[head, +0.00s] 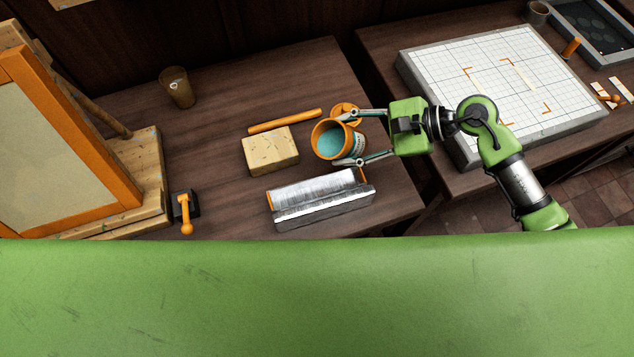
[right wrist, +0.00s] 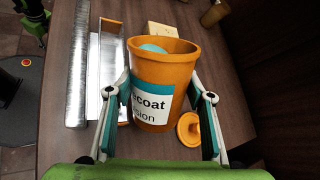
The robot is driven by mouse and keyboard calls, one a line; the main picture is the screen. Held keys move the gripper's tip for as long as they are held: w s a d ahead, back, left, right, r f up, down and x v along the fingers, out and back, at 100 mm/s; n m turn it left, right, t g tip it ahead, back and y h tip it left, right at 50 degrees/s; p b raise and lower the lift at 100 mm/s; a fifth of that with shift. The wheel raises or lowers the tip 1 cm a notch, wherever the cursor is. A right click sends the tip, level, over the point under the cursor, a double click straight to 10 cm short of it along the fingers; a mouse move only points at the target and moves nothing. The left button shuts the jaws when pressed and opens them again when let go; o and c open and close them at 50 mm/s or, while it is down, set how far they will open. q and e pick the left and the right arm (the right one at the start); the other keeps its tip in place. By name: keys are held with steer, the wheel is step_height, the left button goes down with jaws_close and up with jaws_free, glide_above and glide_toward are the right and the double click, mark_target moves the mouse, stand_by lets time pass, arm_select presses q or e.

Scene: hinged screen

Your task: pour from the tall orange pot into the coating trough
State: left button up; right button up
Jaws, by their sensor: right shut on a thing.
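The tall orange pot (head: 317,133) has a white and teal label and teal liquid inside. My right gripper (head: 338,140) is shut on it, one finger on each side. In the head view its mouth lies left of its body, so it looks somewhat tilted; its height over the table is unclear. The right wrist view shows the pot (right wrist: 170,75) between the fingers (right wrist: 165,98). The silver coating trough (head: 322,200), with orange end parts, lies on the table just below the pot in the head view. The trough (right wrist: 82,70) is left of the pot in the right wrist view. My left gripper is out of view.
An orange lid (head: 345,109) lies behind the pot. A wooden block (head: 270,150) and an orange bar (head: 285,121) are left of it. The framed screen (head: 60,150) and its clamp (head: 185,208) stand farther left. A brown cup (head: 178,88) is at the back.

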steer(key=shift+s, duration=0.1)
steer(key=shift+s, duration=0.3)
steer(key=shift+s+d, duration=0.1)
steer(key=shift+s, duration=0.9)
